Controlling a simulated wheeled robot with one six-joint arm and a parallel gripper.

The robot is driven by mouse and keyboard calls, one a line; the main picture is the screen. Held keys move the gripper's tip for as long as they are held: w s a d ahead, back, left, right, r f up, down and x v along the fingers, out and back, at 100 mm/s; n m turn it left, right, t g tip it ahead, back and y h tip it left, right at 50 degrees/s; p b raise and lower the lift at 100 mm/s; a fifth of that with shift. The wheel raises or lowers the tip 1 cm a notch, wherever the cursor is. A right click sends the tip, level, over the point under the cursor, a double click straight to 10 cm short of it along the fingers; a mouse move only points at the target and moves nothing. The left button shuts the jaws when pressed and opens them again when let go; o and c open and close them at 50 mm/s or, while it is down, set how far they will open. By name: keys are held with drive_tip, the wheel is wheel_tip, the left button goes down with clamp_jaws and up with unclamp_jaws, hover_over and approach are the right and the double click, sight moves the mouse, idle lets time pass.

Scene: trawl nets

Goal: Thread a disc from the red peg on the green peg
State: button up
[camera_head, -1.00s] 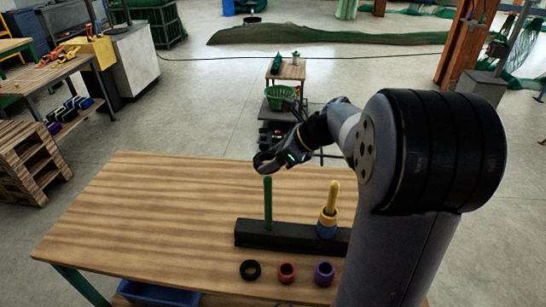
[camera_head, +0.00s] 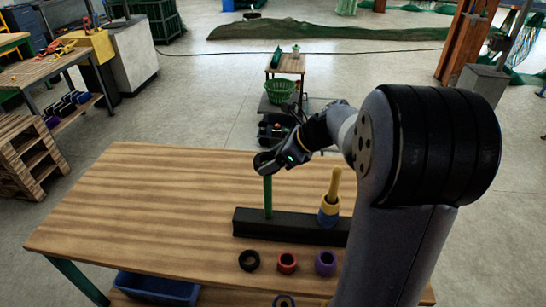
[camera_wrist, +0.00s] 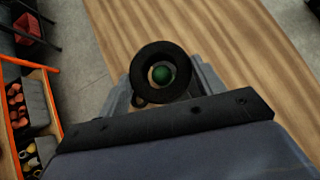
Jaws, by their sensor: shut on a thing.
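My gripper (camera_head: 266,162) is shut on a black disc, a ring that shows in the wrist view (camera_wrist: 143,66). The gripper is at the top of the green peg (camera_head: 268,197) and hides its tip in the head view. In the wrist view the green tip (camera_wrist: 161,75) shows through the ring's hole, a little right of centre. I cannot tell how far the ring is down around the peg. The green peg stands upright at the left of a dark base (camera_head: 290,225). No red peg is visible; my arm hides the base's right end.
A yellow peg (camera_head: 335,182) on the base carries yellow and blue rings (camera_head: 328,218). Black (camera_head: 249,261), red (camera_head: 287,263) and purple (camera_head: 325,263) rings lie in front; another ring (camera_head: 284,300) is at the picture's lower edge. The table's left (camera_head: 150,210) is clear.

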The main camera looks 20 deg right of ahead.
drive_tip(key=o, duration=1.1)
drive_tip(key=v, duration=1)
drive_tip(key=shift+s+d+r, duration=0.2)
drive_tip(key=shift+r, duration=0.1)
